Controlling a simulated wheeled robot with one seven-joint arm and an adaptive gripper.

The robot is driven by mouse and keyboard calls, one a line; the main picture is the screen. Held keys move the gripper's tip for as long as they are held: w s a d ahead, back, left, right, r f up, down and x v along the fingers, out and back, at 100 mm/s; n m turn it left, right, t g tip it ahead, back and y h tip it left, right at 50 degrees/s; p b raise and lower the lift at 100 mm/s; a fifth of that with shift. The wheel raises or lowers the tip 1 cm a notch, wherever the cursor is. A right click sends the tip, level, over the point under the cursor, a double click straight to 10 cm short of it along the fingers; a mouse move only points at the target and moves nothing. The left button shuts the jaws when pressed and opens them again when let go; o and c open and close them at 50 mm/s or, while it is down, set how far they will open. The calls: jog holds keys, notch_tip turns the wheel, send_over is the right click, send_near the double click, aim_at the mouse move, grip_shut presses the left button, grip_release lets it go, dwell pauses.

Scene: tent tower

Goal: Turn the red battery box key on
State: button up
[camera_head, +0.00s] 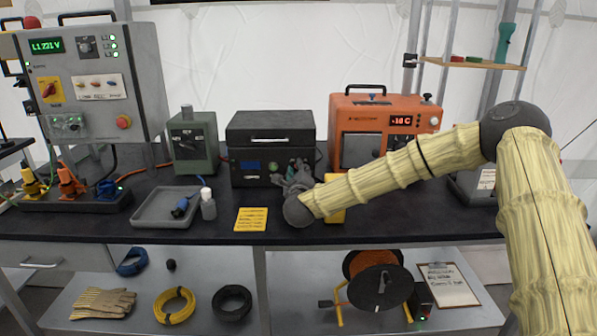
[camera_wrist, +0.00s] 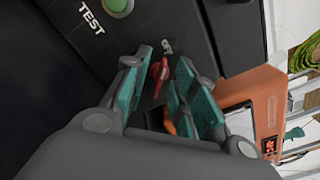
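The red key (camera_wrist: 158,70) sits on the front face of the black battery box, beside a partly hidden white label (camera_wrist: 167,46). The black box (camera_head: 270,130) stands on the bench in the head view; its face also shows in the wrist view (camera_wrist: 228,35). My gripper (camera_wrist: 161,76) is open, with teal-padded fingers on either side of the key. A gap shows on the left of the key; the right finger is very near it, and I cannot tell if they touch. In the head view my gripper (camera_head: 296,178) hides the key.
A green button (camera_wrist: 118,7) marked TEST is near the key. An orange box (camera_head: 385,118) with a red display stands right of the black box. A green box (camera_head: 190,145) stands behind.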

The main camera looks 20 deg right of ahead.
grip_shut()
